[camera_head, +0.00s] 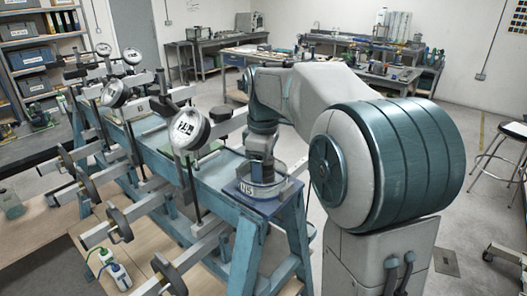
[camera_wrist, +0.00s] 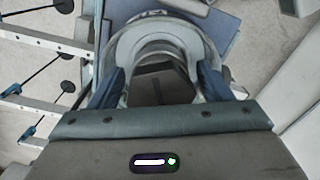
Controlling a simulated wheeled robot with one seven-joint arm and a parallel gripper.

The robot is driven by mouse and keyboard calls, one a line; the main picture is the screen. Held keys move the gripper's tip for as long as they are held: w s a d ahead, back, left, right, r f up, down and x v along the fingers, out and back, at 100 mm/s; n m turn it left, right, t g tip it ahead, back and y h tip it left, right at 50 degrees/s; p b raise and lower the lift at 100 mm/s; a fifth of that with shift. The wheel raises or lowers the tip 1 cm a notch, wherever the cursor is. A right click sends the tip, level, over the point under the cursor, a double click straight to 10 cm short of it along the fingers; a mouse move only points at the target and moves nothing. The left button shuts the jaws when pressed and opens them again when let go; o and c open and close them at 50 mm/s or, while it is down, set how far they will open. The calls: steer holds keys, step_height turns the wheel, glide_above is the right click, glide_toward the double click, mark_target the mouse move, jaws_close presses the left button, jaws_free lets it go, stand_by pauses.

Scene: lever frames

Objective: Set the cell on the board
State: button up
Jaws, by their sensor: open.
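The round grey cell (camera_head: 278,188) sits on a small blue board (camera_head: 262,207) at the near end of the blue frame. A label reading roughly "N5" is at its front. In the wrist view the cell (camera_wrist: 127,43) shows as a pale ring with a dark angular block (camera_wrist: 158,84) in its middle. My gripper (camera_head: 262,172) points down into the cell. Its two dark blue fingers (camera_wrist: 158,88) stand open on either side of the middle part. I cannot tell whether they touch it. The fingertips are partly hidden by the cell's rim.
The blue bench frame (camera_head: 205,180) carries several lever arms, hanging weights and round dial gauges (camera_head: 188,130) left of my gripper. Small bottles (camera_head: 108,268) stand on the low wooden platform at lower left. A stool (camera_head: 500,160) stands at right on open floor.

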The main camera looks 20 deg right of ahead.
step_height(320, 180, up, 12)
steer(key=shift+f, duration=0.1)
steer(key=s+f+m+t, duration=0.3)
steer(key=s+f+m, duration=0.8)
steer(key=s+f, duration=0.7)
steer(key=s, duration=0.3)
steer(key=shift+f+m+t, duration=0.15)
steer(key=shift+m+t, duration=0.15)
steer(key=shift+t, duration=0.1)
